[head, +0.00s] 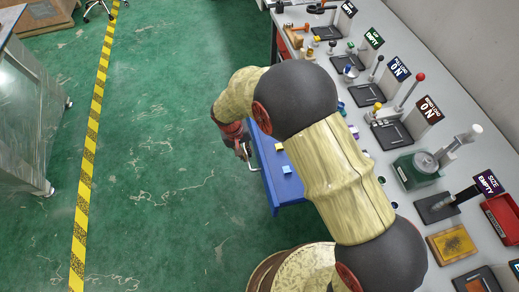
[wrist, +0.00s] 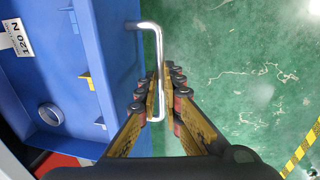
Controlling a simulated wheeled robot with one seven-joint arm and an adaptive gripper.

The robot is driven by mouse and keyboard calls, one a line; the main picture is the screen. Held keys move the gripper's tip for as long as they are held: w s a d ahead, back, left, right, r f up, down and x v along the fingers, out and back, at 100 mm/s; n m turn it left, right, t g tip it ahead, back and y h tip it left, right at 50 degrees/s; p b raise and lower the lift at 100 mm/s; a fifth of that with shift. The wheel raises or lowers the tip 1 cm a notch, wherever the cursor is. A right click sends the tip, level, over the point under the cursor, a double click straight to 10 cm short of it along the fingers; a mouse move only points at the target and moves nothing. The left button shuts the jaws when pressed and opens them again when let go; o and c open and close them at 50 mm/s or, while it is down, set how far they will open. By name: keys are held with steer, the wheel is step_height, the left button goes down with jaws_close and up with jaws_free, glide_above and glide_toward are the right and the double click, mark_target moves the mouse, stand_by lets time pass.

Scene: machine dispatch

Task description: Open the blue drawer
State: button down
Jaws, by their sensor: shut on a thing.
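The blue drawer (head: 287,190) stands pulled out from under the workbench in the head view, with a yellow block and a light blue block in it. The wrist view shows its blue front wall (wrist: 117,60) and its inside at the left. A silver bar handle (wrist: 153,30) sticks out from that front. My gripper (wrist: 162,92) is shut on the handle, with one finger on each side of the bar. In the head view my gripper (head: 243,150) is at the drawer's front, and my arm hides part of the drawer and bench.
The workbench (head: 385,85) on the right carries several dark fixtures, signs and a green machine (head: 418,170). A red bin (head: 502,215) is at the right edge. The green floor (head: 165,170) left of the drawer is clear up to a yellow-black stripe (head: 92,130).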

steer(key=shift+s+a, duration=0.2)
steer(key=shift+a, duration=0.3)
steer(key=shift+s+a, duration=0.15)
steer(key=shift+a, duration=0.3)
steer(key=c, duration=2.2)
jaws_free()
step_height(320, 180, up, 12)
steer(key=a, duration=0.2)
steer(key=shift+s+f, duration=0.15)
steer(key=shift+s, duration=0.15)
steer(key=shift+a, duration=0.1)
